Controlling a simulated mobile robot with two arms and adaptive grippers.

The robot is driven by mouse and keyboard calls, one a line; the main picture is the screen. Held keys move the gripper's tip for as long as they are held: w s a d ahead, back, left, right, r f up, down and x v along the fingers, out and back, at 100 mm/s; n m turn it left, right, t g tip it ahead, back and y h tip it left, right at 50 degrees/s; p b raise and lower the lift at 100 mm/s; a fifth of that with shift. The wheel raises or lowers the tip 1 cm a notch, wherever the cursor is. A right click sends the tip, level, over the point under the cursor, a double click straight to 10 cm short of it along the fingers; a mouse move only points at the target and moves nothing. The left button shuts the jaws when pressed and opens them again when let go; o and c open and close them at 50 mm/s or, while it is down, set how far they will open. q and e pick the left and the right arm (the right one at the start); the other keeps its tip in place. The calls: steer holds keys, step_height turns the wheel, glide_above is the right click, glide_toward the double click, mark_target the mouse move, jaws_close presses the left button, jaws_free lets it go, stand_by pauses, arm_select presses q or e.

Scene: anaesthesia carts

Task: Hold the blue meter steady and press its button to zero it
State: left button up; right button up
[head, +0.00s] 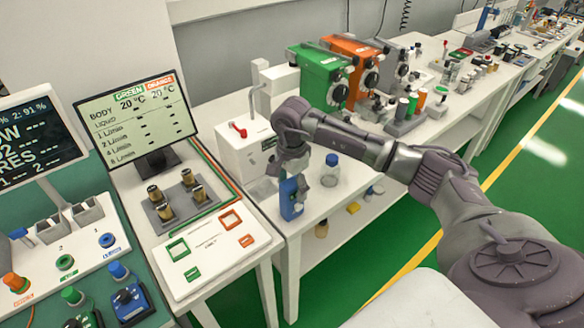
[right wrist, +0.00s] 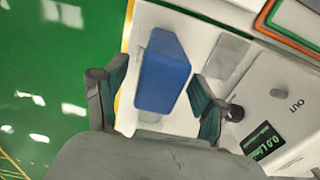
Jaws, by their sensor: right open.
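The blue meter (head: 291,200) is a small upright blue block at the front edge of the white bench. In the right wrist view, the blue block (right wrist: 163,75) shows a plain blue face. No button can be made out on it. My right gripper (head: 291,181) is above and around the upper part of the meter in the head view. In the right wrist view my gripper (right wrist: 160,76) is open, with one finger on each side of the block and gaps showing. My left gripper is not in view.
A white machine (head: 240,150) with a red lever stands behind the meter; its readout (right wrist: 263,141) shows in the right wrist view. A blue-capped bottle (head: 331,170) stands to the right. A screen (head: 135,115) and a white panel (head: 200,270) are to the left.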

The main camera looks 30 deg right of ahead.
steer(key=shift+f, duration=0.85)
steer(key=shift+c, duration=0.4)
jaws_close()
stand_by(0.4)
